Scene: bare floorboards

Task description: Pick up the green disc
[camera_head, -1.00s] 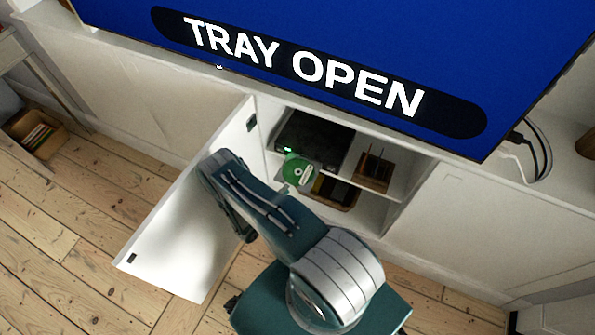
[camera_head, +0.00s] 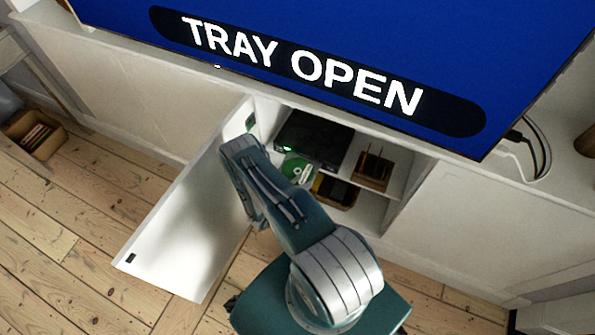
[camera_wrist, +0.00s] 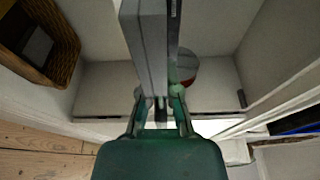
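The green disc (camera_head: 296,168) lies on the open tray of a black disc player (camera_head: 314,138) inside the cabinet. The arm partly covers the disc in the head view. My forearm reaches past the open door, and my gripper is hidden behind it there. In the wrist view my gripper (camera_wrist: 160,98) has its two fingers apart, one on each side of a grey slab's near end, probably the tray seen on edge. A small green patch shows just right of the slab; I cannot tell whether it is the disc. No grip on the disc is visible.
The white cabinet door (camera_head: 185,225) stands open left of my arm. A wooden holder (camera_head: 373,168) is on the shelf right of the player. A basket (camera_head: 336,190) stands below; a wicker basket (camera_wrist: 42,45) shows in the wrist view. The screen (camera_head: 340,50) hangs above.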

